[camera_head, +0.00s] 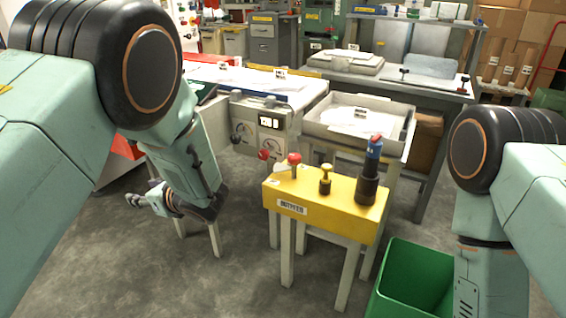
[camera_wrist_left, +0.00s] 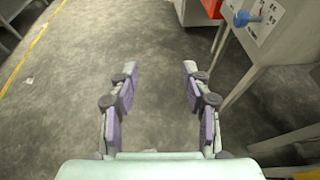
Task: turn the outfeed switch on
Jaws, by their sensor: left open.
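A yellow box (camera_head: 325,205) on pale legs carries a label on its front that seems to read OUTFEED (camera_head: 292,207). On its top are a red-knobbed lever (camera_head: 294,160), a small yellow knob (camera_head: 325,178) and a thick dark post with a blue top (camera_head: 373,150). I cannot tell which of these is the switch, nor its setting. My left gripper (camera_head: 142,202) is left of the box, well apart from it. In the left wrist view its fingers (camera_wrist_left: 160,75) are spread and empty above bare floor. My right arm shows at the right, but its gripper is hidden below the frame.
A green bin (camera_head: 415,280) stands right of the box. Behind it are a grey machine with dials (camera_head: 262,130) and a tray (camera_head: 358,122). In the left wrist view, a blue knob (camera_wrist_left: 243,18) sits on a pale panel at upper right. The floor at left is free.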

